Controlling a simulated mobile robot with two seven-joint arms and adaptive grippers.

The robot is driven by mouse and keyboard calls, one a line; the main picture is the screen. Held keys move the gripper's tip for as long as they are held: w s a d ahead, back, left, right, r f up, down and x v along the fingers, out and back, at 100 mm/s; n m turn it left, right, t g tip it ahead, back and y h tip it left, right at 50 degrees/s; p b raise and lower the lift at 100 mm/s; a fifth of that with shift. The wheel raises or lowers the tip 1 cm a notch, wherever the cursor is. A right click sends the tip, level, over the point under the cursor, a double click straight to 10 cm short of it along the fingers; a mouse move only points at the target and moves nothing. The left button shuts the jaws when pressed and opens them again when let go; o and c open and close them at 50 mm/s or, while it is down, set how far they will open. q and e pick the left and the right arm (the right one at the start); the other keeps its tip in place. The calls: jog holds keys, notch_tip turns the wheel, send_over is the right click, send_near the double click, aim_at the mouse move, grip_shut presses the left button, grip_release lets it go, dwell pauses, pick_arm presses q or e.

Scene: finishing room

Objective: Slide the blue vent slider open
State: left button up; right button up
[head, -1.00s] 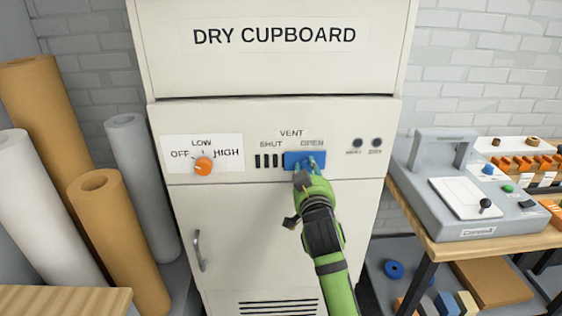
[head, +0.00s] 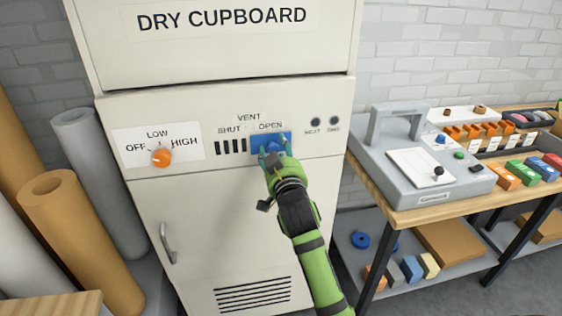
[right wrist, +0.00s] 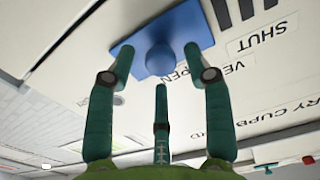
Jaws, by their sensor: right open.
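The blue vent slider (head: 285,141) is on the front panel of the dry cupboard, under the word OPEN. Several dark vent slots (head: 230,147) show uncovered to its left, under SHUT. In the right wrist view the slider (right wrist: 182,38) is a blue plate with a round knob in its middle. My right gripper (head: 271,158) is at the slider, its fingers spread. In the right wrist view the open fingers (right wrist: 157,62) stand either side of the knob, with nothing held between them. My left gripper is not in view.
An orange knob (head: 161,157) points on an OFF, LOW, HIGH dial left of the vent. A door handle (head: 168,243) is below. Rolls (head: 100,180) stand at the left, and a workbench (head: 440,206) with a grey machine stands at the right.

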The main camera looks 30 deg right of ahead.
jog(key=v, duration=1.1)
jog(key=shift+s, duration=0.2)
jog(key=shift+d, duration=0.1)
jog(key=w+a+f+n+g+y, duration=0.1)
jog(key=a+f+n+g+y, duration=0.15)
jog(key=f, duration=0.95)
jog(key=w+a+f+n+g+y, duration=0.1)
jog(key=a+f+g, duration=0.15)
jog(key=f, duration=0.85)
jog(key=s+a+f+n+g+y, duration=0.1)
jog(key=s+f, duration=0.3)
jog(key=f, duration=0.5)
jog(key=s+a+f+g+y, duration=0.1)
jog(key=s+a+f+g, duration=0.15)
jog(key=f, duration=0.65)
jog(key=s+f+g, duration=0.3)
jog(key=s+f, duration=1.1)
jog(key=s+d+f+g, duration=0.1)
jog(key=s+f, duration=0.2)
jog(key=s, duration=0.5)
jog(key=s+d+f+g, duration=0.2)
jog(key=s+f, duration=0.1)
jog(key=s, duration=0.5)
jog(key=s+d+f+n+g, duration=0.1)
jog(key=s+d+f+g, duration=0.1)
jog(key=s, duration=0.6)
jog(key=shift+f, duration=0.55)
